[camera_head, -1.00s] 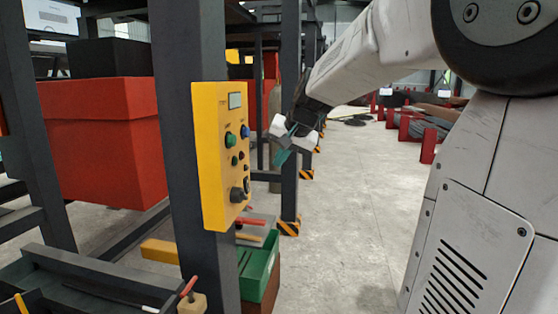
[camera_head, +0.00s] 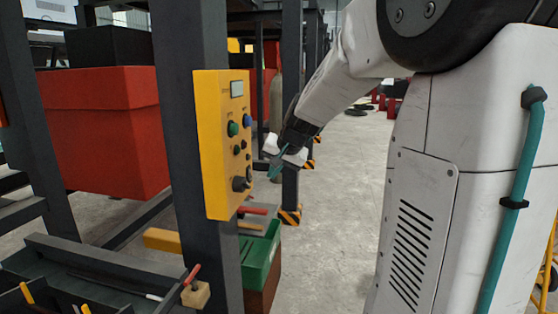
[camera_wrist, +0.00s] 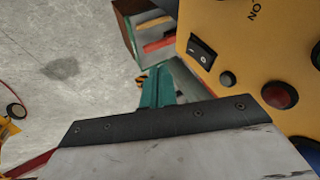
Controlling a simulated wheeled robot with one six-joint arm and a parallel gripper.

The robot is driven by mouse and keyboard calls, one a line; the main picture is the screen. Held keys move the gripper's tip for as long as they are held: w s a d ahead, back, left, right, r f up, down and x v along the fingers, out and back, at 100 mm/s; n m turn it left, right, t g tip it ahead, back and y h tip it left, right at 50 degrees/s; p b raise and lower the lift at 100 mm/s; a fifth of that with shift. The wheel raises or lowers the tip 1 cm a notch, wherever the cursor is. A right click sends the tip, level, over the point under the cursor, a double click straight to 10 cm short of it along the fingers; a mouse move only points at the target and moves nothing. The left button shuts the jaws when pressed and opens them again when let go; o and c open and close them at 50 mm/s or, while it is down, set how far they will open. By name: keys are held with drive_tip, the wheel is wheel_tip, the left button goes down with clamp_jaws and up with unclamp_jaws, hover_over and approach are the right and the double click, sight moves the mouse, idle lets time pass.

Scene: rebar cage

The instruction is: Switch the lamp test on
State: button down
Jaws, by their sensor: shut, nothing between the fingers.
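A yellow control panel (camera_head: 211,150) is fixed on a dark upright post. Its face carries a small display (camera_head: 237,88), a green button (camera_head: 233,128), a blue button (camera_head: 247,121) and a dark knob (camera_head: 240,184). In the wrist view, the panel (camera_wrist: 238,30) shows a black rocker switch (camera_wrist: 203,50) with a white round mark, a small dark button (camera_wrist: 228,79) and a red button (camera_wrist: 280,95). No lamp test label is readable. My gripper (camera_head: 275,168), with teal fingers, is shut and empty, just right of the panel's lower half, apart from it. Its fingers (camera_wrist: 158,88) lie left of the rocker.
A green bin (camera_head: 262,252) stands below and behind the panel. A wooden block with a red-handled tool (camera_head: 194,290) sits at the post's foot. A red crate (camera_head: 100,130) is on the rack at left. The floor (camera_head: 330,240) right of the post is clear.

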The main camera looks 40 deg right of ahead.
sight(250, 175)
drive_tip(key=shift+w+a+f, duration=0.35)
drive_tip(key=shift+w+a, duration=0.05)
drive_tip(key=shift+w, duration=0.3)
drive_tip(key=shift+w+a+f, duration=0.3)
drive_tip(key=shift+w+a, duration=0.15)
drive_tip(key=shift+w, duration=0.25)
drive_tip(key=shift+w+a+f, duration=0.35)
drive_tip(key=shift+w+a, duration=0.05)
drive_tip(key=shift+w, duration=0.3)
drive_tip(key=shift+w+a+f, duration=0.1)
drive_tip(key=shift+w+a, duration=0.1)
drive_tip(key=shift+r, duration=0.85)
